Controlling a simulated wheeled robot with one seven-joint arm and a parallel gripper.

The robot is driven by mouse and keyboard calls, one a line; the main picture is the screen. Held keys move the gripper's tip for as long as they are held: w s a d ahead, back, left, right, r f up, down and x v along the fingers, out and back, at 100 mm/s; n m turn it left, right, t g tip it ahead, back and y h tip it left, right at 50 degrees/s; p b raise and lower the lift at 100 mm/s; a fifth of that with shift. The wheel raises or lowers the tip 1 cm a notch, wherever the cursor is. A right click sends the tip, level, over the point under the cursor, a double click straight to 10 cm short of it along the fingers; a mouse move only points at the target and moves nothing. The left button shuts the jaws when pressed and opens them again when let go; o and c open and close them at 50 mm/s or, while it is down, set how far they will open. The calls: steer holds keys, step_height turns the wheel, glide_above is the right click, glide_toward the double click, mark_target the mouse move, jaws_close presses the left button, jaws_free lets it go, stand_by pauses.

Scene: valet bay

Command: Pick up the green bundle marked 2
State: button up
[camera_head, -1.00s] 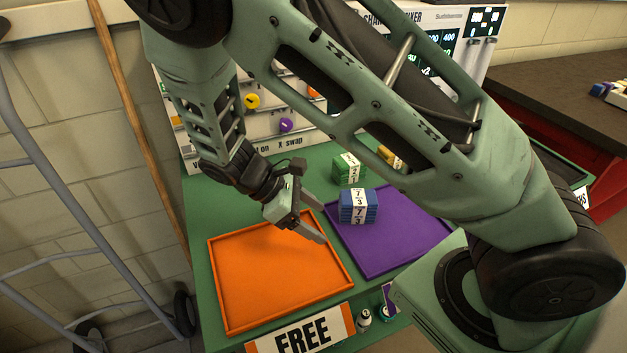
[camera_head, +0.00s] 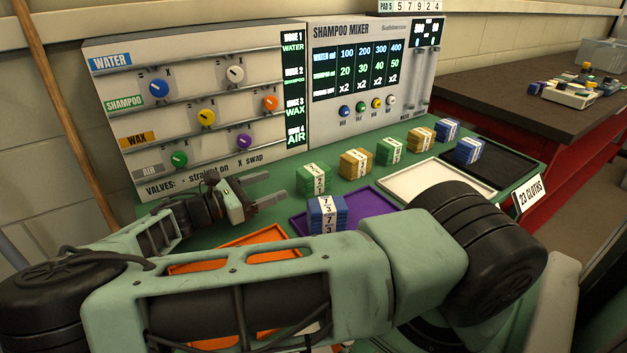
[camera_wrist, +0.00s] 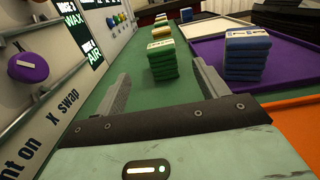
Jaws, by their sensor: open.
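A green bundle (camera_head: 314,179) with a white numbered band stands on the green bench just behind the purple tray; the band seems to include a 2, though it is small. The bundle also shows in the wrist view (camera_wrist: 165,64), ahead of and between the finger lines. My gripper (camera_head: 278,187) is open and empty, low over the bench to the left of this bundle, fingers pointing at it with a gap between. In the wrist view my gripper (camera_wrist: 165,76) has its fingers well apart. Another green bundle (camera_head: 390,151) stands farther right.
A blue bundle (camera_head: 326,214) marked 7 and 3 sits on the purple tray (camera_head: 375,204), close right of the green bundle. A yellow bundle (camera_head: 355,163) stands behind. An orange tray (camera_head: 262,236) lies in front, partly hidden by my arm.

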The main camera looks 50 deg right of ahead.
mark_target(318, 168)
steer(key=p+x, duration=0.1)
steer(key=x, duration=1.3)
steer(key=shift+s+d, duration=0.1)
steer(key=c, duration=1.1)
steer(key=shift+c, duration=0.2)
